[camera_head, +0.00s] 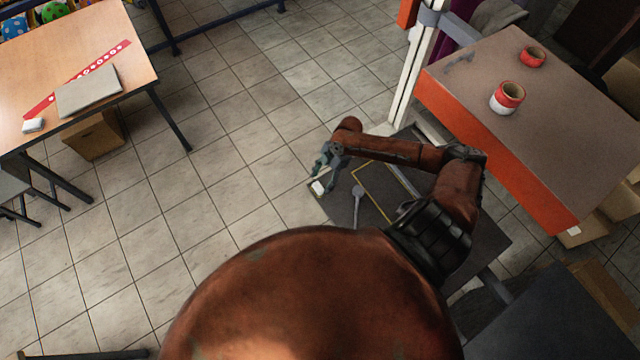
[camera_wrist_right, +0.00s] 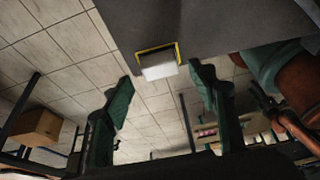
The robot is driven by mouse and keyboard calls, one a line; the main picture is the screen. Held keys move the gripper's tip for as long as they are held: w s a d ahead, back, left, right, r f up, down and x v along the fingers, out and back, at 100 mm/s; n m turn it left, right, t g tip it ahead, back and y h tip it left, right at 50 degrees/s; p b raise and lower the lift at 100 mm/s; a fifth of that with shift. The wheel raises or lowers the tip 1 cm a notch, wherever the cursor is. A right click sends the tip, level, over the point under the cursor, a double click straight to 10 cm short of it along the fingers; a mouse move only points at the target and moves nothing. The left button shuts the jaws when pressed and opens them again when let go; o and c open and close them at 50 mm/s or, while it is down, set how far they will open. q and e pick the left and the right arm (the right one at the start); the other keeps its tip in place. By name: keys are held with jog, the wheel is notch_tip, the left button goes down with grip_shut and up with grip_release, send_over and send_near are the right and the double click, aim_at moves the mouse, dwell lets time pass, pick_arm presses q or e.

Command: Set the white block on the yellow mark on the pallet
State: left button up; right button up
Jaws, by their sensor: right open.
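The white block (camera_head: 318,187) sits at the left corner of the dark grey pallet (camera_head: 335,208). In the right wrist view the block (camera_wrist_right: 158,71) stands at the pallet's edge, with the yellow mark (camera_wrist_right: 178,51) showing as a thin outline along its far side and ends. The block hides the rest of the mark. My right gripper (camera_head: 322,163) is just beside the block in the head view. In the right wrist view its green fingers (camera_wrist_right: 160,80) are open, one on each side of the block, with gaps between. My left gripper is not seen.
A larger yellow outline (camera_head: 371,176) and a grey spoon-shaped piece (camera_head: 357,203) are on the pallet. An orange-sided table (camera_head: 560,120) with red and white rolls stands right. A wooden table (camera_head: 60,60) stands at left. Tiled floor between is clear.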

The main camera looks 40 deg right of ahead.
jog(key=v, duration=0.9)
jog(key=shift+r, duration=0.2)
jog(key=x, duration=1.2)
jog(key=shift+f, duration=0.15)
notch_tip(320, 180, up, 2)
jog(key=shift+r, duration=0.15)
jog(key=shift+s+r, duration=0.1)
jog(key=shift+r, duration=0.45)
jog(key=shift+f, duration=0.15)
